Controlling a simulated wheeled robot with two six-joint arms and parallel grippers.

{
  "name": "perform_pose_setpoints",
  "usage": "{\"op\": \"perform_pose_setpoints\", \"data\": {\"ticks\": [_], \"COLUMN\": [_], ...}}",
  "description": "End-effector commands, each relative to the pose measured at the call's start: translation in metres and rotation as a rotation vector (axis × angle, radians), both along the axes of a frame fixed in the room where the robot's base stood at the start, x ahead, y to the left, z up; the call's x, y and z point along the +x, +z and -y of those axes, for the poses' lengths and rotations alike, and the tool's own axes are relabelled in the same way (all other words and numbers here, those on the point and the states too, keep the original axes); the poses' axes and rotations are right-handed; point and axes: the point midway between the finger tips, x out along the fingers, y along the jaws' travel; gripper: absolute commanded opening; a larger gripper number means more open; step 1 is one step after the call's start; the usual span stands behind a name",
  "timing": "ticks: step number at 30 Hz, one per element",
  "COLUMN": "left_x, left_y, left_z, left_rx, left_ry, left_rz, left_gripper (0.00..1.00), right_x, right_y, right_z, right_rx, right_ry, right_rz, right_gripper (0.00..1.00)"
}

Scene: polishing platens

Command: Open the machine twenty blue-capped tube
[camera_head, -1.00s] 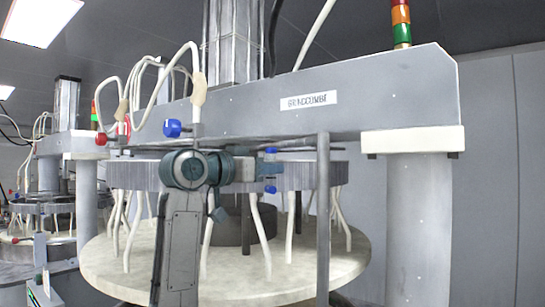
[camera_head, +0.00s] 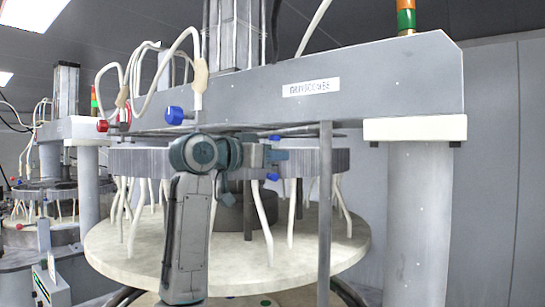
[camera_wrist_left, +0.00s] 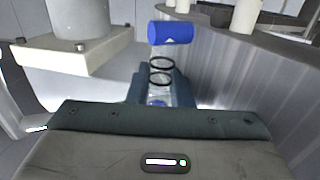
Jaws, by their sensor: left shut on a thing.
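The grey machine (camera_head: 240,105) has a blue cap (camera_head: 174,115) and red caps at its left. Two small blue pieces (camera_head: 275,138) (camera_head: 272,177) show by the rod and the ridged disc, beside my left gripper (camera_head: 274,155). In the left wrist view a blue cap (camera_wrist_left: 170,32) with a white triangle sits just beyond a clear tube (camera_wrist_left: 162,75) with black rings. The tube runs between the fingers of my left gripper (camera_wrist_left: 160,88), which is shut on it. The fingers partly hide the tube's lower end. My right gripper is out of view.
A vertical post (camera_head: 325,210) stands close to the right of the gripper. The ridged disc (camera_head: 340,162) with white hoses hangs above a pale round platen (camera_head: 120,245). A thick column (camera_head: 420,220) stands at right. Another similar machine (camera_head: 65,125) is at left.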

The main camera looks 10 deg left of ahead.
Motion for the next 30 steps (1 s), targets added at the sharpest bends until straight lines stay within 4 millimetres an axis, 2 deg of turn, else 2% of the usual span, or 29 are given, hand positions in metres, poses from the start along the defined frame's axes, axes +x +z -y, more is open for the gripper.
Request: {"op": "perform_pose_setpoints", "data": {"ticks": [21,30], "left_x": [0.012,0.014], "left_y": [-0.004,-0.007], "left_z": [0.019,0.021], "left_rx": [0.388,0.475], "left_ry": [-0.001,0.0], "left_rz": [-0.258,-0.316], "left_gripper": [0.0,0.0], "right_x": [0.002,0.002], "right_y": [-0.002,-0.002], "right_z": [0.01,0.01], "right_rx": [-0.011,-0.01], "right_ry": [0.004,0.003], "right_rz": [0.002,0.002], "right_gripper": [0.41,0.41]}}
